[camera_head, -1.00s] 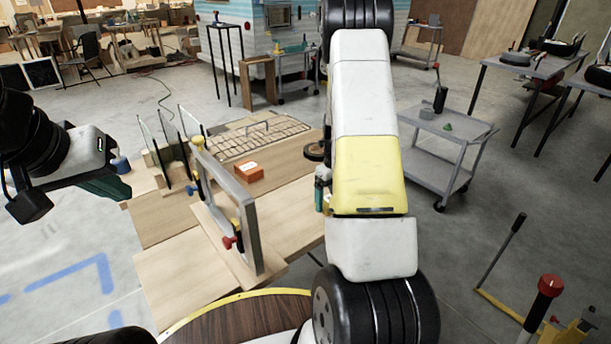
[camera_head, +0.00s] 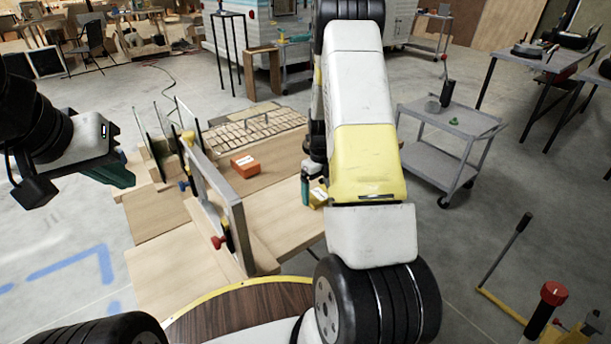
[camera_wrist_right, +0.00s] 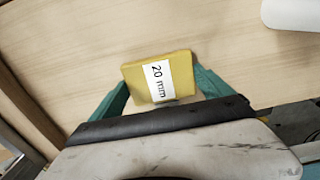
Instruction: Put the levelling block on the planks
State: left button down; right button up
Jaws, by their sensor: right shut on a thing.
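The yellow block labelled "20 mm" (camera_wrist_right: 160,78) sits between the teal fingers of my right gripper (camera_wrist_right: 161,86), which is shut on it, in the right wrist view. In the head view the yellow block (camera_head: 319,197) shows beside my right gripper (camera_head: 312,189), over the right part of the pale wooden boards (camera_head: 290,222). I cannot tell whether the block touches the wood. My left gripper (camera_head: 118,172) is at the left, away from the block; its finger gap is hidden.
An orange block (camera_head: 244,164) lies on the boards. A grey upright frame with clamps (camera_head: 232,215) and thin upright panels (camera_head: 163,135) stand left of it. A grid-like panel (camera_head: 255,127) lies behind. A grey cart (camera_head: 446,122) stands right.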

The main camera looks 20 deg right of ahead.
jog(key=shift+f, duration=0.1)
jog(key=o, duration=1.2)
jog(key=shift+o, duration=0.2)
